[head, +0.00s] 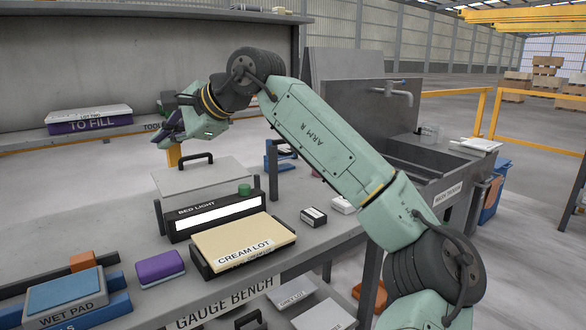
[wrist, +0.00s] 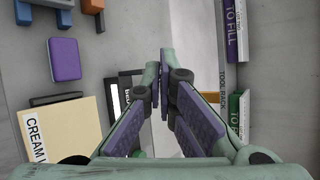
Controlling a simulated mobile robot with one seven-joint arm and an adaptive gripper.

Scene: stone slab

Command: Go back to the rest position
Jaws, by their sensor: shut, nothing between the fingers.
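My gripper (head: 166,122) is raised above the back edge of the bench, at the upper left of the head view, with my green arm bent over to it from the right. In the wrist view the purple-padded fingers (wrist: 165,85) point away from the camera, close together at the tips. Nothing is held between them. The gripper is apart from the bench and its objects. Part of it is hidden behind its own wrist in the head view.
Below stand the bed light box (head: 213,214), the cream lot block (head: 240,244), a purple block (head: 160,267) and the wet pad (head: 66,293). A "TO FILL" box (head: 90,121) lies on the rear shelf. A sink with a tap (head: 398,92) is at right.

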